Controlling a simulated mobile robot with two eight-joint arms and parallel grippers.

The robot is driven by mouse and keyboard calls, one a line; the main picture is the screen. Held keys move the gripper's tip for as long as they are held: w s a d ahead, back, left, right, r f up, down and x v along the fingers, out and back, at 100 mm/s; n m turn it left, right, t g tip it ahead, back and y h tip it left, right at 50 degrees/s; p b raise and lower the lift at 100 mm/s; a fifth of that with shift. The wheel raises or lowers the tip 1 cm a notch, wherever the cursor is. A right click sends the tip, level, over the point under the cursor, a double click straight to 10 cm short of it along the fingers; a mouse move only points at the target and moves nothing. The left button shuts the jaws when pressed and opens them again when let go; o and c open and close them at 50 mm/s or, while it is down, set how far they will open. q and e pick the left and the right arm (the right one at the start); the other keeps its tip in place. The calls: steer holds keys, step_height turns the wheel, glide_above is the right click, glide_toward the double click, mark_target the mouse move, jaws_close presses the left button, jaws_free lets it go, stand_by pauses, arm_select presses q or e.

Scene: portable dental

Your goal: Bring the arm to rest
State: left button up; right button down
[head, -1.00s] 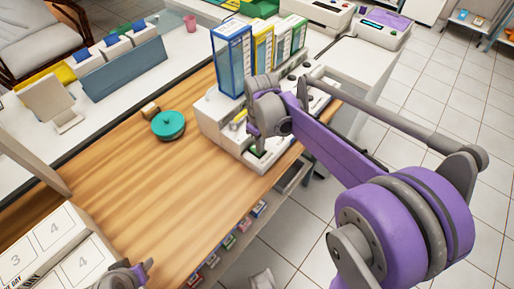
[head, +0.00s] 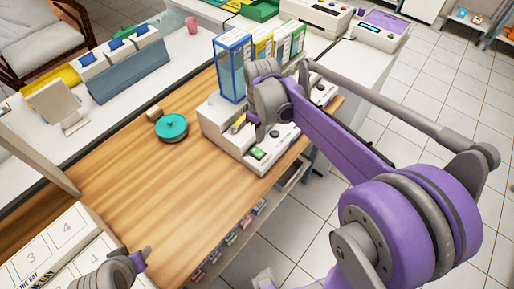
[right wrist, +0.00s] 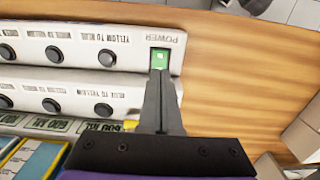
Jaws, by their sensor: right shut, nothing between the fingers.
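My right gripper (head: 256,130) hangs over the front end of a white device with dark knobs (head: 225,128) on the wooden counter. In the right wrist view its fingers (right wrist: 160,82) are together and empty. Their tips appear at the lower edge of a lit green power switch (right wrist: 159,58); I cannot tell whether they touch it. The switch also shows in the head view (head: 258,153), below the fingers. My left arm's grey and purple end (head: 128,266) shows at the lower left; its fingers cannot be made out.
Blue, yellow and green upright boxes (head: 233,68) stand behind the device, close to my right wrist. A teal round container (head: 171,127) and a small wooden block (head: 154,113) sit on the wooden counter (head: 130,185). White numbered boxes (head: 45,240) are at the lower left.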

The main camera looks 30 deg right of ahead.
steer(key=shift+s, duration=0.1)
stand_by(0.4)
steer(key=s+a+f+m+t, duration=0.1)
steer(key=s+a+m+t, duration=0.1)
steer(key=s, duration=0.5)
steer(key=s+a+f+m+t, duration=0.2)
steer(key=s+a+t, duration=0.1)
steer(key=s, duration=0.5)
steer(key=shift+s+a+m, duration=0.2)
steer(key=shift+a+m, duration=0.1)
steer(key=shift+a, duration=0.6)
